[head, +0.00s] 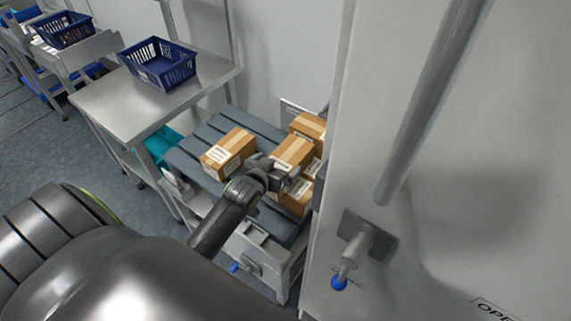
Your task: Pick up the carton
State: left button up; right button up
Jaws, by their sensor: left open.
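Several brown cardboard cartons with pale tape and white labels sit on a grey slatted platform (190,149). One carton (230,152) stands apart on the left. Another carton (293,151) is just beyond my left gripper, with a further carton (309,124) behind it and others partly hidden at the right. My left gripper (283,176) is open, close to the front of the middle carton. I cannot tell whether it touches the carton. My right gripper is not in view.
A white wall panel with a vertical metal pipe (430,105) closes off the right side. A steel table (117,92) with a blue basket (158,64) stands at the back left. Grey floor (50,150) is open at the left.

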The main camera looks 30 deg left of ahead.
aim_at(284, 159)
pick_arm(q)
jog(key=shift+x, duration=1.9)
jog(key=shift+d, duration=0.1)
